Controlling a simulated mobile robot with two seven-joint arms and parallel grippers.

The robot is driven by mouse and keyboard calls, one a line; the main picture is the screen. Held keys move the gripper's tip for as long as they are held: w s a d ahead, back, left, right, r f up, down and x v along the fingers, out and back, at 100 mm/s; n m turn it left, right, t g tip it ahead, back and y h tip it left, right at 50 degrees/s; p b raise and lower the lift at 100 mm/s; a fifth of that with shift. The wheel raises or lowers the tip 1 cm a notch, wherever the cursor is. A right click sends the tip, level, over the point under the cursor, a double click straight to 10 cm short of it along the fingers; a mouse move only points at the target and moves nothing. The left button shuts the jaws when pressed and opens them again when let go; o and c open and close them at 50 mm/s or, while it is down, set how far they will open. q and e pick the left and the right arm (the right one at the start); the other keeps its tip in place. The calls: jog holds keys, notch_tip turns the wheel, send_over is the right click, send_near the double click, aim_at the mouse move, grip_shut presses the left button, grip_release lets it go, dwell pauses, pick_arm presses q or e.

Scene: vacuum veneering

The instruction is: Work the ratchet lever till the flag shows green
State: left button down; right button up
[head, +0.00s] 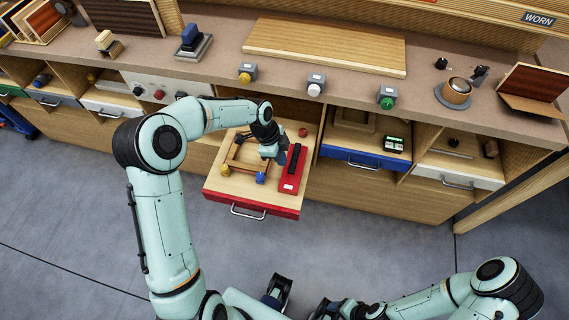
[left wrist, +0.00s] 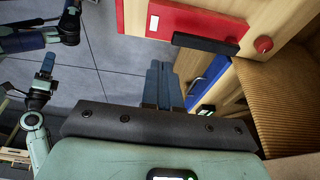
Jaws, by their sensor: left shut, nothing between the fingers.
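A red block with a long black lever (head: 294,158) on it lies at the right side of the open red-fronted drawer (head: 250,199). The black lever also shows in the left wrist view (left wrist: 205,44), along the edge of the red block (left wrist: 188,20). My left gripper (head: 283,157) is shut and empty, just left of the lever in the head view. In the left wrist view its blue fingers (left wrist: 163,85) are together, and any contact with the lever cannot be told. My right gripper (head: 328,308) is low at the bottom edge, partly cut off. I cannot make out a flag or its colour.
A wooden frame (head: 245,157) with blue and yellow pieces shares the drawer, and a red knob (head: 303,132) is at its back. A blue-fronted drawer (head: 350,158) stands to the right. The worktop above holds a long wooden board (head: 325,47) and several buttons. Floor in front is clear.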

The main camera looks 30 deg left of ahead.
pick_arm(q)
jog(key=shift+s+v, duration=0.25)
jog(key=shift+v, duration=0.8)
jog(key=shift+a, duration=0.15)
